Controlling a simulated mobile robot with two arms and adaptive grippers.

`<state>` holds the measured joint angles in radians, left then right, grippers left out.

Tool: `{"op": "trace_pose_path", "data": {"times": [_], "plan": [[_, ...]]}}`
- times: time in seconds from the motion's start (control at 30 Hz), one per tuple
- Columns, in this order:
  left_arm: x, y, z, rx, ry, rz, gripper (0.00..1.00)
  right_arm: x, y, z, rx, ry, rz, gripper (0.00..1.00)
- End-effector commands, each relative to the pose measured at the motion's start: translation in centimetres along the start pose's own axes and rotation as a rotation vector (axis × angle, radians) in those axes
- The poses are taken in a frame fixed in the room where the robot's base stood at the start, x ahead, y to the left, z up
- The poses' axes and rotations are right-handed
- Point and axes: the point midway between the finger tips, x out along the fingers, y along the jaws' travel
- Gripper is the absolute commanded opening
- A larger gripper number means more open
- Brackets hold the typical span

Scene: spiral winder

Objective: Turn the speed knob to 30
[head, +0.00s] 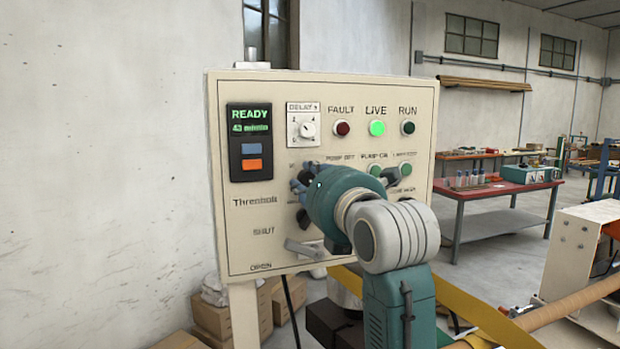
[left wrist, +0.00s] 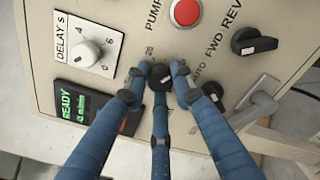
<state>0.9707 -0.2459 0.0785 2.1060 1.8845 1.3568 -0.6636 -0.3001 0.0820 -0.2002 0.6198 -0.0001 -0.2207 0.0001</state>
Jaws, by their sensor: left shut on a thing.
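My left gripper (head: 303,187) is at the middle left of the cream control panel (head: 228,235). Its arm and palm hide much of the panel behind. In the left wrist view its three blue fingers (left wrist: 160,85) close around a small black knob (left wrist: 161,76) and are shut on it. No speed label or number 30 can be read at this knob; the small print beside it is too blurred. A display (head: 249,120) at the panel's upper left reads READY with a green line below, seemingly 43. My right gripper is not in view.
A white DELAY knob (head: 308,129) sits beside the display. FAULT (head: 342,128), LIVE (head: 377,128) and RUN (head: 408,127) lamps line the top; LIVE glows green. A grey lever (head: 303,250) sticks out below my gripper. A black FWD/REV selector (left wrist: 254,42) is nearby.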

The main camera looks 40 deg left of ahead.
Motion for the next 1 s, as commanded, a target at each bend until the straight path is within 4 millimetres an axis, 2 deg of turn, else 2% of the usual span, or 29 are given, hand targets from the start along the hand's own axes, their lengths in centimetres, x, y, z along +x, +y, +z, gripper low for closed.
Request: {"op": "trace_pose_path", "data": {"times": [0.03,0.4,0.97,1.0], "plan": [[0.12,-0.25,-0.46,0.034,0.015,-0.007,0.00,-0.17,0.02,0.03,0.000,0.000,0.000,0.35],[0.13,-0.23,-0.51,0.190,0.014,-0.008,0.00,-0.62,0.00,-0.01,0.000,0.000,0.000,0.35],[0.13,-0.21,-0.54,0.215,0.014,-0.006,0.00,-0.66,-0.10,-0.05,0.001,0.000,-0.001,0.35],[0.13,-0.21,-0.53,0.215,0.014,-0.006,0.32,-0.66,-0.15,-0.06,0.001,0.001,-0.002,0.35]]}}
